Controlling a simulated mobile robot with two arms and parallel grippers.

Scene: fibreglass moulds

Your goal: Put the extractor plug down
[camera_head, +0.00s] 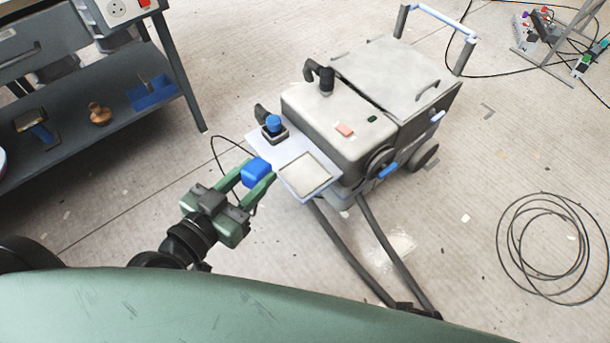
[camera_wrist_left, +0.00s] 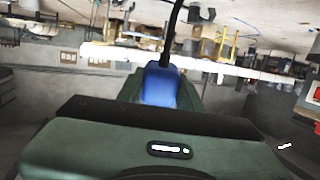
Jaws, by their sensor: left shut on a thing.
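My left gripper (camera_head: 257,179) is green and shut on the blue extractor plug (camera_head: 256,172). It holds the plug just left of the light shelf (camera_head: 291,163) on the side of the grey extractor cart (camera_head: 345,120). In the left wrist view the blue plug (camera_wrist_left: 160,86) sits between the fingers, with a dark cable rising from it. In the head view a thin dark cable loops near the gripper. I cannot tell whether the plug touches the shelf edge. My right gripper is not in view.
A blue-topped dark socket (camera_head: 274,127) and a pale square pad (camera_head: 305,174) are on the shelf. Two dark hoses run from the cart along the floor. A coiled cable (camera_head: 552,247) lies at right. A dark workbench (camera_head: 80,130) with tools stands at upper left.

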